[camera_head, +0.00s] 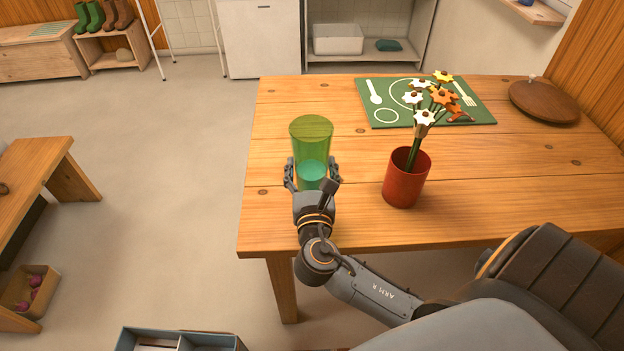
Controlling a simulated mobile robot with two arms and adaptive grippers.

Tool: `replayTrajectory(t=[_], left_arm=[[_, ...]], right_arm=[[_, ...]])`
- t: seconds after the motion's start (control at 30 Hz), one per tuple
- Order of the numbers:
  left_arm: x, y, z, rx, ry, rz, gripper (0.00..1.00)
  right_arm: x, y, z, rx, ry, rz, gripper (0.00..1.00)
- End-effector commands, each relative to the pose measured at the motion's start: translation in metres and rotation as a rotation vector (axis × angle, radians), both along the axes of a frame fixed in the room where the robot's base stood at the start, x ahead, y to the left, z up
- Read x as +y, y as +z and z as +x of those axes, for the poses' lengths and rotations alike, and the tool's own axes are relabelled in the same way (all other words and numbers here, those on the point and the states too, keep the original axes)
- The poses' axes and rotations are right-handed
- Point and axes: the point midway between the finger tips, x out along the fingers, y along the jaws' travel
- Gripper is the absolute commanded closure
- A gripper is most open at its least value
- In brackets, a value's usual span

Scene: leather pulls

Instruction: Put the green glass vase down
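The green glass vase (312,145) is upright over the near left part of the wooden table (310,225). It is see-through, with a teal lower part. My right gripper (314,178), on the arm marked ARM R, has its fingers on both sides of the vase's lower part and looks shut on it. The gripper hides the vase's base, so I cannot tell whether it touches the tabletop. My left gripper is not in view.
A red pot (406,185) with flowers stands right of the vase. A green mat (376,116) with printed cutlery lies at the back, and a round brown lid (545,102) at the back right. The table's left part behind the vase is clear.

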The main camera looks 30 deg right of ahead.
Motion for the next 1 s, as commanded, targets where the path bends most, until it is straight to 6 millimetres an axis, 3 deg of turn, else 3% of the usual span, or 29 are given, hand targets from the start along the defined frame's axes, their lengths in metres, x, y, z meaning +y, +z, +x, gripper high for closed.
replayTrajectory(t=[0.1,0.23,0.47,0.63,1.0], left_arm=[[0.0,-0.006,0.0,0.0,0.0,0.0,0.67],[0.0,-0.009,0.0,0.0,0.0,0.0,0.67],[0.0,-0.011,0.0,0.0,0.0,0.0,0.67],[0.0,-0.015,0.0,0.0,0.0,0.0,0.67],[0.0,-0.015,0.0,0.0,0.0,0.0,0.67]], right_arm=[[-0.01,-0.025,0.015,0.001,0.001,-0.003,0.88],[-0.019,-0.041,0.026,0.0,0.0,-0.001,0.88],[-0.026,-0.055,0.035,0.0,0.001,-0.001,0.88],[-0.026,-0.079,0.035,0.002,0.002,-0.002,0.88],[-0.025,-0.085,0.035,0.0,0.002,0.0,0.88]])
